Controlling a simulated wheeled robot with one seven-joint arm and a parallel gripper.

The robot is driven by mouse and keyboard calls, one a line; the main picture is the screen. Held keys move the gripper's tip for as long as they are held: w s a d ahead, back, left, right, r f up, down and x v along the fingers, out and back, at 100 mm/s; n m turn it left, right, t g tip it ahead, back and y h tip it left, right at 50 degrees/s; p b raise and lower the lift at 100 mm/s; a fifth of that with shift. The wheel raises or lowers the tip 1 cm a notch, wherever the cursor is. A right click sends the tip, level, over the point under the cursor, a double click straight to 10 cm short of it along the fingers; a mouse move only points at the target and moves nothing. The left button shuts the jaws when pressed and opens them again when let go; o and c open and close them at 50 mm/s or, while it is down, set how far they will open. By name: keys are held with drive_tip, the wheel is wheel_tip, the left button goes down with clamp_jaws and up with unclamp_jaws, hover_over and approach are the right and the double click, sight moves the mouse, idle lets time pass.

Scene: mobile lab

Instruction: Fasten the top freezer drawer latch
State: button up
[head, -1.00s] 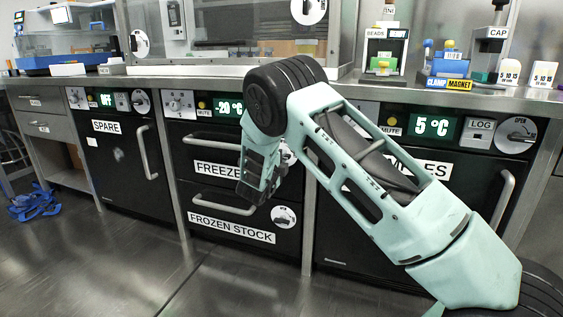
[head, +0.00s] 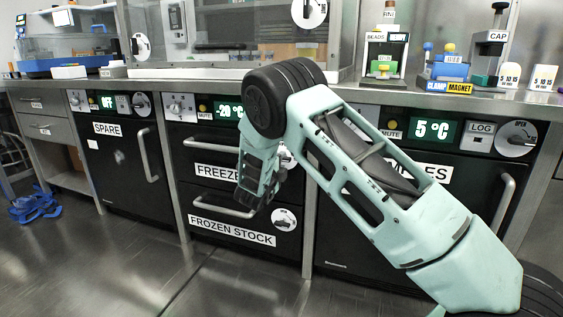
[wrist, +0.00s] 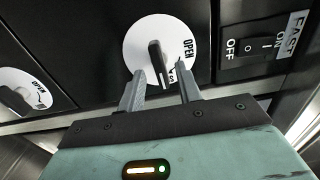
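The top freezer drawer latch (wrist: 137,47) is a white disc with a black turn handle (wrist: 155,57) and the word OPEN on its right side in the wrist view. In the head view my arm hides most of it, with a white sliver beside the hand. My gripper (wrist: 160,70) is open, one finger on each side of the lower part of the handle. I cannot tell whether either finger touches it. The freezer's top drawer (head: 205,150) looks closed in the head view. My fingertips are hidden there.
A black OFF/ON switch (wrist: 256,46) marked FAST sits right of the latch in the wrist view. Another white latch disc (wrist: 22,82) is at the left. Drawer handles (head: 222,207) stick out from the freezer front. The floor (head: 110,260) ahead is clear.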

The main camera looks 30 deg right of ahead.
drive_tip(key=p+v, duration=0.4)
drive_tip(key=v, duration=1.2)
drive_tip(key=shift+s+a, duration=0.1)
